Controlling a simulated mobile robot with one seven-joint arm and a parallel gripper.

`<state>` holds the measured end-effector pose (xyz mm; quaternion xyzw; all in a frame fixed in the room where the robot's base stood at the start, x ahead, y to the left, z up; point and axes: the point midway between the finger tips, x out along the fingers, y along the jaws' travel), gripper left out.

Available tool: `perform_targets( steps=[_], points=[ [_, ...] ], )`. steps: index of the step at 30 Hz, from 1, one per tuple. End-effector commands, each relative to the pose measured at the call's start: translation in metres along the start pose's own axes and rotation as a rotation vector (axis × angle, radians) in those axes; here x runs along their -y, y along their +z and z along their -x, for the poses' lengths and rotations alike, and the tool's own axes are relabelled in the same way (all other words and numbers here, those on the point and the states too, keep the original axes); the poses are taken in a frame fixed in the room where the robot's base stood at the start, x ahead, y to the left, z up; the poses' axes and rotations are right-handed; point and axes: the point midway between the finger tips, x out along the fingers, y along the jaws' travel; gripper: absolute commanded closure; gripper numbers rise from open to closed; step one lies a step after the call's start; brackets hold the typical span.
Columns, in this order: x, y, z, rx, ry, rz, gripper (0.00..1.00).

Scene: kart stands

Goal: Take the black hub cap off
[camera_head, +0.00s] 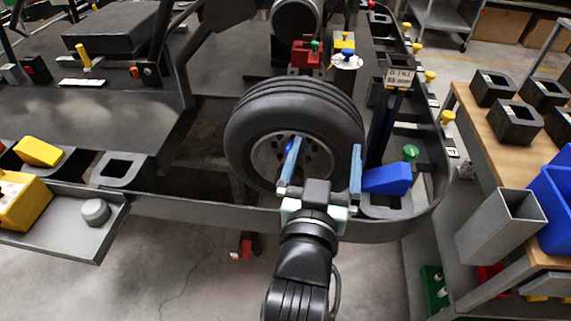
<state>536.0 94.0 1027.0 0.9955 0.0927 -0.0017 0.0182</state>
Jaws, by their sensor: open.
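The kart wheel (292,95) is mounted upright, with a black tyre and a grey rim (317,160) facing me. A small blue spot shows near the middle of the rim. I cannot clearly make out a separate black hub cap; the left finger covers part of the wheel's centre. My gripper (326,146) is open, its two blue fingers wide apart in front of the wheel. The left finger overlaps the rim in the picture, and the right finger overlaps the tyre's right edge. Nothing shows between the fingers. I cannot tell whether they touch the wheel.
A grey tray (72,242) at left holds a grey cylinder (95,211) and a yellow block. A blue block (387,179) sits right of the wheel. A dark bumper rail (225,212) runs below the wheel. A wooden bench (507,140) with black holders stands at right.

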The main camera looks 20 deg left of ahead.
Motion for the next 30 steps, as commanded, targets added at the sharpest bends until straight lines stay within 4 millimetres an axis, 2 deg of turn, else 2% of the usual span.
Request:
perform_targets(
  steps=[1, 9, 16, 22, 30],
  points=[
    [0.008, -0.003, 0.006, 0.057, -0.016, -0.003, 0.00],
    [0.042, 0.043, 0.044, 0.273, -0.079, -0.015, 0.00],
    [0.054, 0.063, 0.062, 0.342, -0.099, -0.019, 0.00],
    [0.056, 0.070, 0.046, 0.341, -0.101, -0.017, 0.00],
    [0.061, 0.085, 0.001, 0.340, -0.100, -0.018, 0.00]
  ],
)
